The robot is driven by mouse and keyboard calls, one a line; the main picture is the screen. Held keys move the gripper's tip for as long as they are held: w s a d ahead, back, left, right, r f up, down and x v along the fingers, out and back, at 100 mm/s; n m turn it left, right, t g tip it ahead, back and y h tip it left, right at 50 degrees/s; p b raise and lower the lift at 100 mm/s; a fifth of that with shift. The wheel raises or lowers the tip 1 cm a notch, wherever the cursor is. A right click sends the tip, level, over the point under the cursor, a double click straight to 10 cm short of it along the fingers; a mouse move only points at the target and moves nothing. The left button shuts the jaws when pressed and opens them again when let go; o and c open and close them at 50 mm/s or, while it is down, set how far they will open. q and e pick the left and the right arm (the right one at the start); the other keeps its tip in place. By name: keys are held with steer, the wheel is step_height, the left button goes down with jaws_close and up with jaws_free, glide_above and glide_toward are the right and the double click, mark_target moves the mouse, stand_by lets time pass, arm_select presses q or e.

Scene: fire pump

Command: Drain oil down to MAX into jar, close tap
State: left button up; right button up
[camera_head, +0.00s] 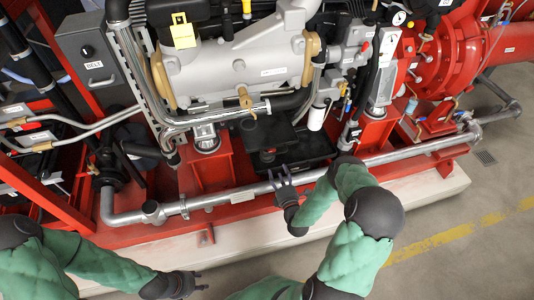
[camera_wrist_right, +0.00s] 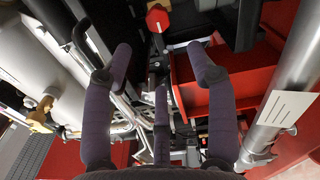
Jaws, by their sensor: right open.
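My right gripper (camera_head: 280,176) is open and empty, over the pipe along the red frame's front. I cannot make out the jar or oil level.
A grey pipe (camera_head: 235,196) runs along the red frame (camera_head: 140,236) in front of the engine (camera_head: 240,62). A brass fitting (camera_head: 245,100) sits above the black box (camera_head: 300,150). A pale plinth (camera_head: 428,193) borders the open floor (camera_head: 470,265) at the right.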

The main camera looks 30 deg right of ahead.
mark_target(272, 151)
stand_by(0.3)
steer(key=w+d+m, duration=0.1)
steer(key=w+m, duration=0.2)
steer(key=m, duration=0.3)
steer(key=w+d+m, duration=0.1)
steer(key=w+m, duration=0.3)
steer(key=m, duration=0.2)
steer(key=w+d+m, duration=0.1)
steer(key=w+m, duration=0.3)
steer(key=m, duration=0.2)
steer(key=shift+w+d+r, duration=0.1)
steer(key=shift+w, duration=0.05)
steer(key=c, duration=1.2)
